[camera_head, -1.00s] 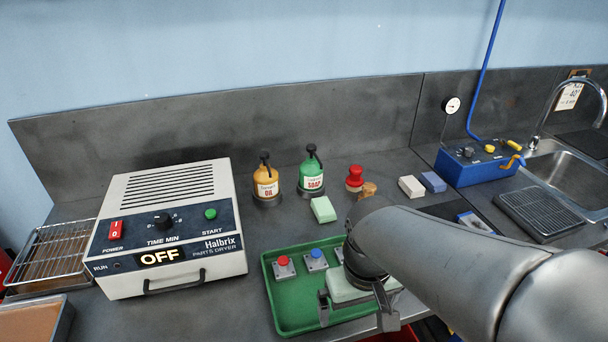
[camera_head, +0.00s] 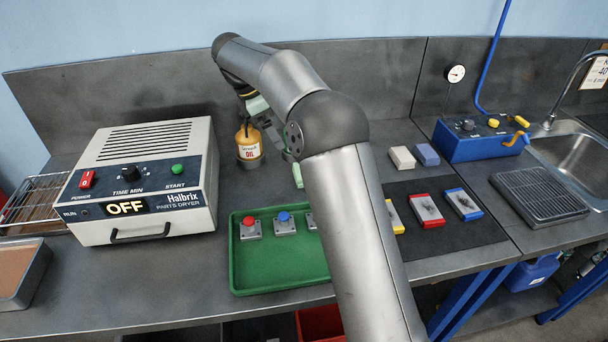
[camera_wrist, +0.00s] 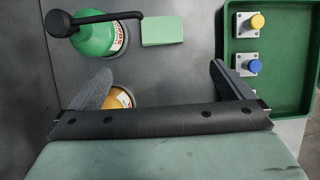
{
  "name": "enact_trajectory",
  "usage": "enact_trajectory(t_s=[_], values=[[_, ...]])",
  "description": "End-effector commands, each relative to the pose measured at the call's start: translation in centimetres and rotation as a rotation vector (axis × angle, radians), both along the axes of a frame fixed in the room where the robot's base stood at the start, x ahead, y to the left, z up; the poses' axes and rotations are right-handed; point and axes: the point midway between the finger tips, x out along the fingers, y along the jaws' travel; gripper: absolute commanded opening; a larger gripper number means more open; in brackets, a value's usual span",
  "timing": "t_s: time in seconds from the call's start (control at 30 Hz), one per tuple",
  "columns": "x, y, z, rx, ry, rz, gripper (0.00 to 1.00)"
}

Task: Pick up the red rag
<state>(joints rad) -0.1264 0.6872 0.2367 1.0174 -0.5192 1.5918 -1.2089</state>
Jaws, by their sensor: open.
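I see no red rag that I can make out in either view. My gripper (camera_head: 270,130) is high at the back of the bench beside the yellow oil bottle (camera_head: 249,145), partly hidden by my arm. In the wrist view my gripper (camera_wrist: 160,85) is open, its two fingers wide apart with nothing between them. The oil bottle's orange top (camera_wrist: 120,98) shows by the left finger. The green soap bottle (camera_wrist: 98,38) and a light green block (camera_wrist: 165,30) lie beyond the fingers. My arm covers the middle of the bench in the head view.
The parts dryer (camera_head: 145,185) stands left, reading OFF. A green tray (camera_head: 275,278) holds button blocks. A dark mat (camera_head: 455,235) holds yellow-, red- and blue-edged pieces. A red bin (camera_head: 318,325) shows below the bench. A blue box (camera_head: 475,140) and sink (camera_head: 580,160) are right.

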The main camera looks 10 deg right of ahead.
Motion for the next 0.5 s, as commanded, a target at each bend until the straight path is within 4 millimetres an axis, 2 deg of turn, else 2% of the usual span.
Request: enact_trajectory(t_s=[0.3, 0.5], values=[[-0.2, -2.8, -6.4, -0.001, 0.003, -0.003, 1.0], [-0.2, -4.0, -9.2, 0.001, 0.001, -0.004, 1.0]])
